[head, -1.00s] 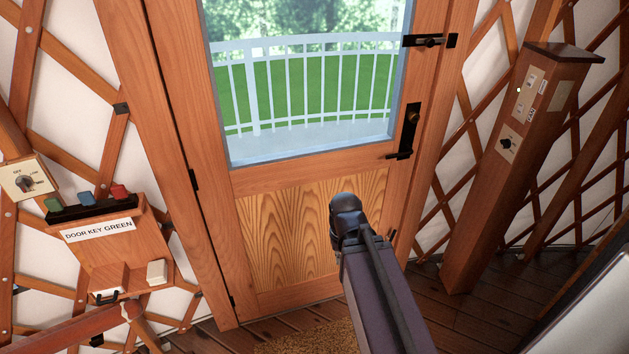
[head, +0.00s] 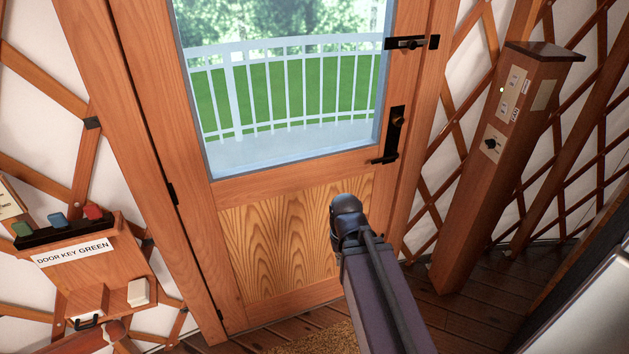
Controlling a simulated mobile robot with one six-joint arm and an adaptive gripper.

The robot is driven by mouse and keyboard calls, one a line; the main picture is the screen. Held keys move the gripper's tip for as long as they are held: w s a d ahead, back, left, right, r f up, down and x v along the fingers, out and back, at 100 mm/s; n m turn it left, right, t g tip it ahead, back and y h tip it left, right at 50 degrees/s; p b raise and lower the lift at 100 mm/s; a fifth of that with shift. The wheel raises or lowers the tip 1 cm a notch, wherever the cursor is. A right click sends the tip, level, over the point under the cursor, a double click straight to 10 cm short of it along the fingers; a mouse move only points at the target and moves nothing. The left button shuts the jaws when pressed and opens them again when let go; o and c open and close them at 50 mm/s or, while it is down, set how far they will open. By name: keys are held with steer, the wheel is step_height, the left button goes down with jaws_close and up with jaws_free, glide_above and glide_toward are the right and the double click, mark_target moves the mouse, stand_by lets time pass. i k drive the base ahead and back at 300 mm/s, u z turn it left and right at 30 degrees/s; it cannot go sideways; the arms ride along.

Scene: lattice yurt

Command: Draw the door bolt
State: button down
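The door bolt (head: 408,43) is a black sliding bolt with a small knob, mounted across the upper right edge of the wooden door (head: 305,184). Its right end reaches a black keeper (head: 434,41) on the door frame. The door is shut. Below the bolt is a black lock plate with a brass cylinder and a lever handle (head: 384,160). My arm rises from the bottom of the head view in front of the door's lower panel, well below the bolt. My gripper is not visible.
A wooden shelf (head: 137,258) at left carries coloured key tags and a label reading "DOOR KEY GREEN" (head: 74,252). A wooden post (head: 470,204) with switches and a dial stands right of the door. A mat (head: 315,340) lies on the floor before the door.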

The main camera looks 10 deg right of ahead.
mark_target(411, 45)
steer(key=i, duration=0.85)
steer(key=u, duration=0.05)
